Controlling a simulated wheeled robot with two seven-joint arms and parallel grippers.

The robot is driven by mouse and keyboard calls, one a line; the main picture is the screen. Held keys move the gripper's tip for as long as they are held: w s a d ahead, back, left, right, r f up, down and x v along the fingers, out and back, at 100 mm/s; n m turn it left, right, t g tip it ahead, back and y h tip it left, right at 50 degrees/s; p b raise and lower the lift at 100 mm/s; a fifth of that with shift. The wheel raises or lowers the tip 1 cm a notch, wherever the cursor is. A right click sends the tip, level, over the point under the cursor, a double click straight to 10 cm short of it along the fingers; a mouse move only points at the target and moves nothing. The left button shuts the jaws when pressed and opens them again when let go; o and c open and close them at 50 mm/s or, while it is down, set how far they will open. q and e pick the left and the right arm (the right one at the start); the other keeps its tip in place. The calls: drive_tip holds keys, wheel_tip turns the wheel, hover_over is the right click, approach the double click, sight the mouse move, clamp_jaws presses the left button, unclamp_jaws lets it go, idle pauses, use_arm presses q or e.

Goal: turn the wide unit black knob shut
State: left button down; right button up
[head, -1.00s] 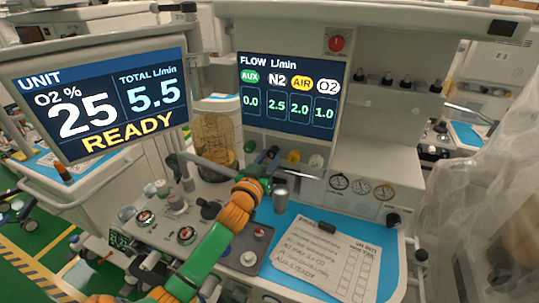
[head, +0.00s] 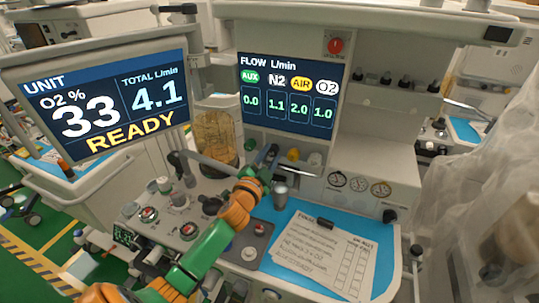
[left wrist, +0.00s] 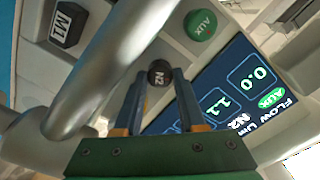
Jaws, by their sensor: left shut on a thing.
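The black knob marked N2 (left wrist: 160,72) is on the wide unit, under its flow screen (head: 292,95). My left gripper (left wrist: 158,86) is shut on it, one finger on each side, in the left wrist view. In the head view the left gripper (head: 267,162) reaches up to the knob row and hides most of the black knob. The flow screen reads N2 1.1, AIR 2.0, O2 1.0 and AUX 0.0. My right gripper is not in view.
The green AUX knob (left wrist: 200,24) is close beside the N2 knob. Yellow (head: 293,154) and white (head: 315,158) knobs stand to its right. A thick metal tube (left wrist: 105,70) passes near the gripper. The unit screen (head: 108,105) reads O2 33 and total 4.1.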

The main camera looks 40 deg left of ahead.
use_arm(q)
drive_tip(key=m, duration=0.6)
drive_tip(key=shift+p, duration=0.3)
drive_tip(key=shift+m, duration=0.4)
